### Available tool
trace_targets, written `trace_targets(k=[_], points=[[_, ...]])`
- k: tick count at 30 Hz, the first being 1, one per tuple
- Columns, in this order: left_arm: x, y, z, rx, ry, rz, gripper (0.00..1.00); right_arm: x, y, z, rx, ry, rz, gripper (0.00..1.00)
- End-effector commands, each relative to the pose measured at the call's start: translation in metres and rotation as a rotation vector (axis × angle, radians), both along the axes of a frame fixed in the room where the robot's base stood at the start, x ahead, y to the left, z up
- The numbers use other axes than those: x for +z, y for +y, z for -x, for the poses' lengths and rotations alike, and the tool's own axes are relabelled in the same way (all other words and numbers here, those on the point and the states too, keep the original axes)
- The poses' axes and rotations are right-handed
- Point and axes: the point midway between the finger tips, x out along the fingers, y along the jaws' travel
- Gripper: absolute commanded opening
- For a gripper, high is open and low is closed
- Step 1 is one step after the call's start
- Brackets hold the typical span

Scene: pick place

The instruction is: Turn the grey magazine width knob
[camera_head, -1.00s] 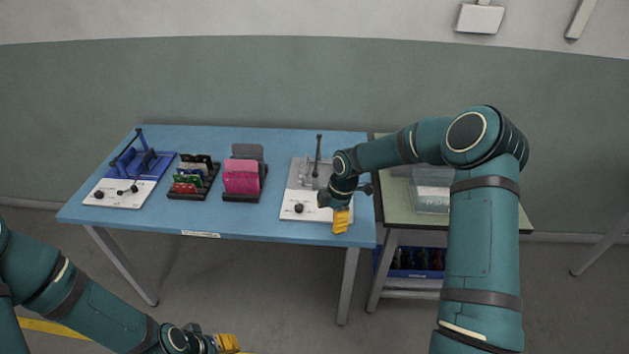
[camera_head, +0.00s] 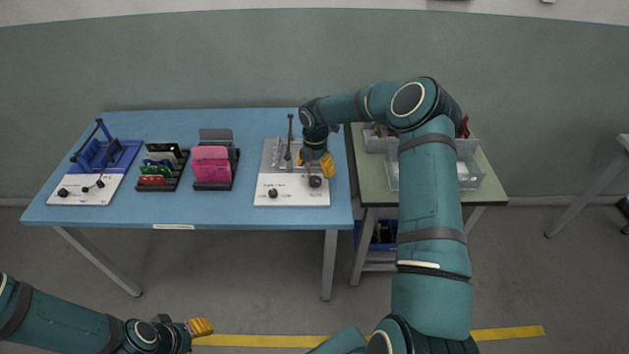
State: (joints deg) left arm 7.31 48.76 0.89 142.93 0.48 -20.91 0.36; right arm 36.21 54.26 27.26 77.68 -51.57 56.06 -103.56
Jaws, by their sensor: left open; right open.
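The grey magazine (camera_head: 275,155) stands on a white base plate (camera_head: 290,200) at the right of the blue table. Two black knobs show on this plate, a left one (camera_head: 272,193) and a right one (camera_head: 315,181); I cannot tell which sets the width. A dark upright lever (camera_head: 290,138) rises from the magazine. My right gripper (camera_head: 328,165) is open and empty, with yellow fingertips just above and beside the right knob. It hides part of the magazine. My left gripper (camera_head: 201,327) is open and empty, low in front of the table.
A blue magazine (camera_head: 122,155) on a white plate stands at the far left of the table (camera_head: 220,217). A rack of coloured cards (camera_head: 157,180) and a pink stack (camera_head: 210,163) stand between. A green side table (camera_head: 372,185) carries clear bins (camera_head: 468,172).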

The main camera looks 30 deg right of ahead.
Motion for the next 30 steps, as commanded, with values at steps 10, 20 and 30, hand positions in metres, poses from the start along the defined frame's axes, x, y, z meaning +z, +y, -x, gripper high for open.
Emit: trace_targets(k=[10,20,30], points=[[-0.005,0.0,0.002,-0.004,0.004,0.001,0.47,-0.053,0.001,0.0,0.0,0.0,-0.001,0.75],[-0.005,0.0,0.002,-0.004,0.005,0.001,0.47,-0.061,0.0,0.0,0.0,-0.001,0.0,0.75],[-0.005,0.0,0.002,-0.004,0.004,0.001,0.47,-0.06,0.0,0.0,0.0,-0.001,0.0,0.05]])
